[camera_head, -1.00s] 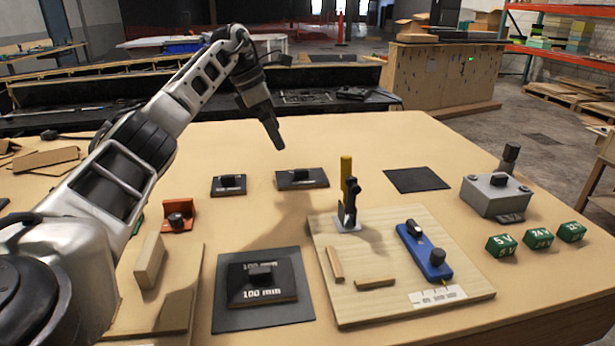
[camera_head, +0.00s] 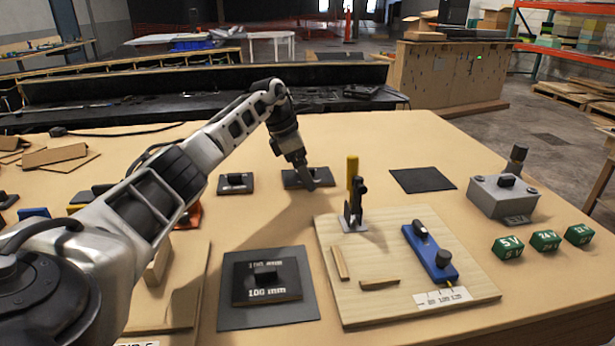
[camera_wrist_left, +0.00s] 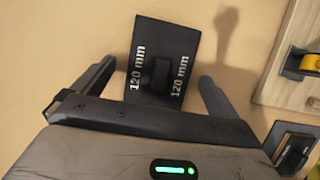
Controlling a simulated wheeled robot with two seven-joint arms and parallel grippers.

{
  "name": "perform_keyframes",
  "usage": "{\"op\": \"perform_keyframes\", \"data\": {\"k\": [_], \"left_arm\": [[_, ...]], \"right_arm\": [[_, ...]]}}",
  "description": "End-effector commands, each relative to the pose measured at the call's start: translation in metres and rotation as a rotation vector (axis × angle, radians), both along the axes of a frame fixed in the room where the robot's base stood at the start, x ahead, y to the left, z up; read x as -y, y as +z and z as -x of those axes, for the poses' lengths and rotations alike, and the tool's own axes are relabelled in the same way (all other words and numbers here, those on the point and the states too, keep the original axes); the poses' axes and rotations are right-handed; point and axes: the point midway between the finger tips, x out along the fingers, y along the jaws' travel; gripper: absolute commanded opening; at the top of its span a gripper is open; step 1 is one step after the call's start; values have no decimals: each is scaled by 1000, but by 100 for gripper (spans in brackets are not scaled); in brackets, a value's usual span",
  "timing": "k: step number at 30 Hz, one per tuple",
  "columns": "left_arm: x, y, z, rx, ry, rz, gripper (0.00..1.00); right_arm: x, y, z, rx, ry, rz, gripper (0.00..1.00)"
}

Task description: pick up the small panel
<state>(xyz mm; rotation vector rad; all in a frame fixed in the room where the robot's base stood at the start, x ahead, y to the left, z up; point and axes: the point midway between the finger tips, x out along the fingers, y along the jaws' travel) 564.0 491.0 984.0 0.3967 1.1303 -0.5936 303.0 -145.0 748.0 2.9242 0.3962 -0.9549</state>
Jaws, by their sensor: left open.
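My left gripper (camera_head: 309,184) is open over a black panel marked 120 mm (camera_head: 294,179). In the left wrist view, the open fingers (camera_wrist_left: 158,82) lie either side of this panel (camera_wrist_left: 150,40), with its block handle (camera_wrist_left: 160,73) between them, apart from both. How high the fingertips are above it I cannot tell. A smaller dark panel (camera_head: 236,190) with a block handle lies just left of it. A panel marked 100 mm (camera_head: 275,294) with a handle lies on a larger black plate (camera_head: 232,318) in front. My right gripper is not in view.
A wooden board (camera_head: 350,310) carries an upright clamp (camera_head: 354,210) and a blue device (camera_head: 430,252). An empty black mat (camera_head: 422,180), a grey box (camera_head: 500,197) and green voltage blocks (camera_head: 545,240) are to the right. The table is clear between the panels and mat.

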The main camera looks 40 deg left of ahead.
Motion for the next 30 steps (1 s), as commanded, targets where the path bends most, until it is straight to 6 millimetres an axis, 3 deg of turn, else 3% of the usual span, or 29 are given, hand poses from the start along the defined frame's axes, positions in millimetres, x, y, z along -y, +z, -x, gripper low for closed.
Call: {"op": "perform_keyframes", "data": {"k": [3,8,9,20,30], "left_arm": [[0,0,0,0,0,0,98],[0,0,0,0,0,0,54],[0,0,0,0,0,0,49],[-1,9,0,2,1,-1,49],[0,75,-1,4,0,-1,49]], "right_arm": [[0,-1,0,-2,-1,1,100],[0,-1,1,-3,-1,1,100],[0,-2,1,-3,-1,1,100],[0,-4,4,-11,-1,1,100],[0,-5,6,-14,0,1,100]]}}
